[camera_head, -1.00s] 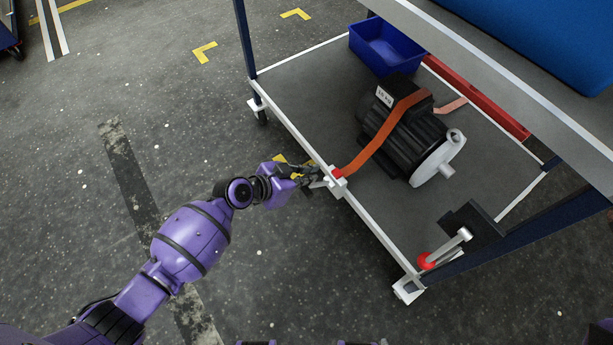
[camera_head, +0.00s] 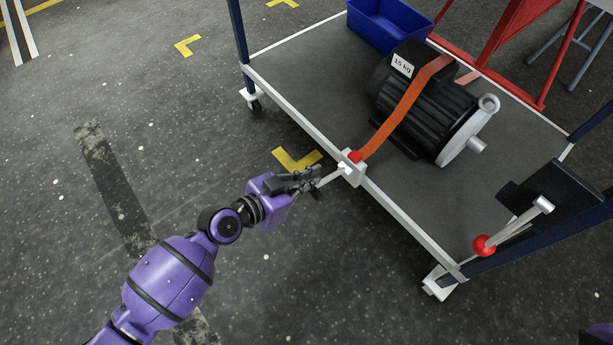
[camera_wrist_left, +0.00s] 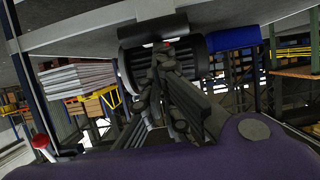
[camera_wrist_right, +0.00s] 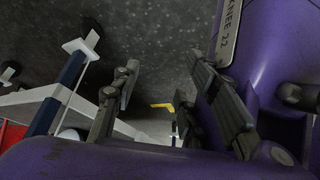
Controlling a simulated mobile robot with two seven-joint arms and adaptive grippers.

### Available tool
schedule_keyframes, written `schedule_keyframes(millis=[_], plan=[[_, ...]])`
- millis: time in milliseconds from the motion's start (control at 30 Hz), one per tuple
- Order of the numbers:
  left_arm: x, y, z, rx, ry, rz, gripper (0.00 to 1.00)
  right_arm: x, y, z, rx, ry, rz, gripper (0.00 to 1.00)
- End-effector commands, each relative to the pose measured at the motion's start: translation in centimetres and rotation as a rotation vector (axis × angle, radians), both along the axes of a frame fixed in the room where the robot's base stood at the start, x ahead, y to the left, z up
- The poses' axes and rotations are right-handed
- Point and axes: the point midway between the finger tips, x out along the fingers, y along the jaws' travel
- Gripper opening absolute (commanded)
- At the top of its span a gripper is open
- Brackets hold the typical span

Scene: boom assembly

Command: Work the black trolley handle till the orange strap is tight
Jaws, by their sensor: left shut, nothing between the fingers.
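The orange strap (camera_head: 400,108) runs over the black motor (camera_head: 425,110) to a pale bracket with a red part (camera_head: 352,168) on the trolley's front rail. It looks straight between motor and bracket; I cannot tell how tight it is. A thin grey lever (camera_head: 331,178) sticks out from the bracket toward my left gripper (camera_head: 314,183). That gripper is shut with nothing held, its tips at the lever's outer end; I cannot tell if they touch. A black grip is not distinct from the dark fingers. In the left wrist view the fingers (camera_wrist_left: 162,52) are together. My right gripper (camera_wrist_right: 165,75) is open and empty.
The trolley deck (camera_head: 300,75) carries a blue bin (camera_head: 388,24) at the back. A red-knobbed lever (camera_head: 484,245) stands at the right corner beside a dark plate (camera_head: 560,195). The floor (camera_head: 330,270) in front of the trolley is clear.

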Motion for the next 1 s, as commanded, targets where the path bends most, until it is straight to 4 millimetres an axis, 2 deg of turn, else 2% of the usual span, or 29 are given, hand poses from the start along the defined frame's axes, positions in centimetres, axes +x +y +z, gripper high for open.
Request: schedule_keyframes(millis=[33,100,400,700,1000], plan=[[-0.4,0.4,-1.6,0.005,0.006,-0.002,0.00,-0.6,-0.1,-1.4,-0.001,0.016,-0.001,0.40],[-0.7,0.7,-2.6,0.007,0.008,-0.003,0.00,-1.1,-0.1,-2.5,-0.002,0.030,-0.005,0.40],[-1.4,1.8,-5.6,0.007,0.008,-0.002,0.00,-0.8,-0.5,-5.3,-0.011,0.049,0.026,0.40],[-1.5,1.9,-6.9,0.004,0.004,-0.002,0.00,0.0,-0.6,-6.3,-0.015,0.050,0.049,0.40],[-1.5,2.0,-7.1,0.003,0.003,-0.001,0.00,0.3,-0.6,-6.6,-0.014,0.047,0.060,0.40]])
